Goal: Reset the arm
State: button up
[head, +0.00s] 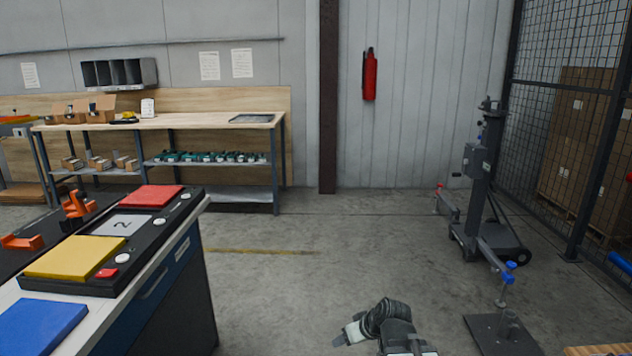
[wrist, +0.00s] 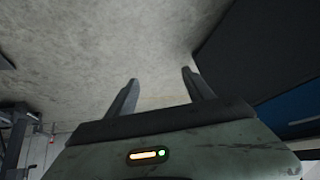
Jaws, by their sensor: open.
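My gripper (wrist: 160,90) shows in the wrist view with its two grey fingers spread apart and nothing between them. Concrete floor fills the view beyond the fingertips. In the head view, part of my arm's end shows at the bottom, right of centre, over bare floor; its fingertips are hard to make out there. It is to the right of the workbench and apart from it.
A workbench (head: 195,255) at left holds a black panel with red (head: 151,197) and yellow (head: 75,257) pads, and a blue pad (head: 41,326). A wheeled stand (head: 483,180) is at right beside a mesh cage. A long table (head: 170,121) lines the back wall. The middle floor is clear.

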jog(key=s+d+f+m+g+h+p, duration=0.1)
jog(key=s+d+f+m+g+h, duration=0.1)
jog(key=s+d+m+g, duration=0.3)
jog(key=s+d+f+g+h, duration=0.1)
jog(key=s+d+h, duration=0.1)
jog(key=s, duration=0.5)
notch_tip(320, 180, up, 26)
jog(key=p, duration=2.6)
jog(key=shift+w+f, duration=0.15)
jog(key=shift+f, duration=0.1)
